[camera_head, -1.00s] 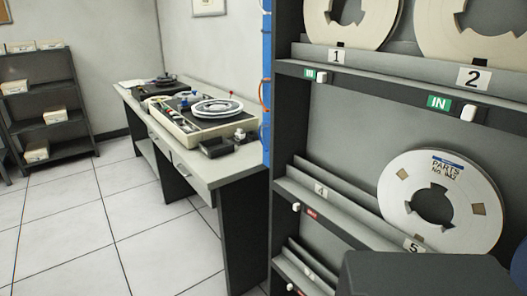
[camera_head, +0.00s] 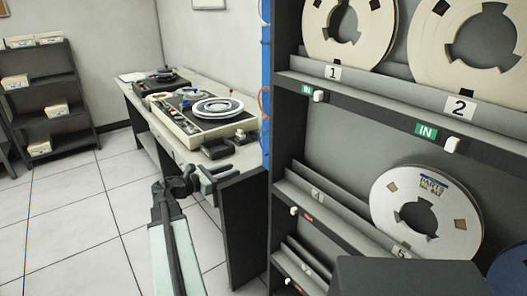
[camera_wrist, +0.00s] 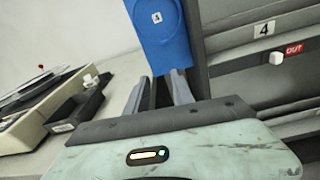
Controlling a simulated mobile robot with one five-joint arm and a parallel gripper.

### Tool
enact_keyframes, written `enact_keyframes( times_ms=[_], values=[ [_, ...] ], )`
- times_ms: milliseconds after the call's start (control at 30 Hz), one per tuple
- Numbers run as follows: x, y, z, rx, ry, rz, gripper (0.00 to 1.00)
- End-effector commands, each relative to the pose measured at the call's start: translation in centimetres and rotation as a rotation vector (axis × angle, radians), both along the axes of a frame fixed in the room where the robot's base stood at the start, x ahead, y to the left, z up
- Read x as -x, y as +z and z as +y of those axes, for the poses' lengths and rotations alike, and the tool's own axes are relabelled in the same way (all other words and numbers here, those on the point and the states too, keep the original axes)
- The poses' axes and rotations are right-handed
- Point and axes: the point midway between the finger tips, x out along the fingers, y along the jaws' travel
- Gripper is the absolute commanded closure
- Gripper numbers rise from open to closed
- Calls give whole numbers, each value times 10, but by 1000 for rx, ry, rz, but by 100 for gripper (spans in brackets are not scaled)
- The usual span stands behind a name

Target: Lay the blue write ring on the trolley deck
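My gripper (camera_head: 220,174) is in front of the near end of the long bench, its fingers pointing right towards the rack. In the wrist view my gripper (camera_wrist: 158,85) has its two fingers apart with nothing between them. A small blue item (camera_head: 186,100) lies on the tape machine; it is too small to tell if it is the write ring. A dark blue rounded thing (camera_head: 508,271) is cut off at the lower right edge. I cannot make out the trolley deck.
The bench (camera_head: 238,160) carries a tape machine (camera_head: 195,128) and small dark boxes. The rack (camera_head: 330,185) at right holds several reels, one leaning on the lower shelf (camera_head: 425,212). A blue panel (camera_wrist: 160,35) stands ahead in the wrist view. A dark block (camera_head: 410,278) is low in front.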

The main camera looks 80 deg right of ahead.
Motion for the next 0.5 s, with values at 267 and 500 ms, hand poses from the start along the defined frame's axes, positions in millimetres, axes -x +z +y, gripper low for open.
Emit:
enact_keyframes(
  times_ms=[267,500],
  values=[
    [36,23,-11,-21,-38,129,71],
    [47,22,-23,-20,-40,126,71]
  ],
)
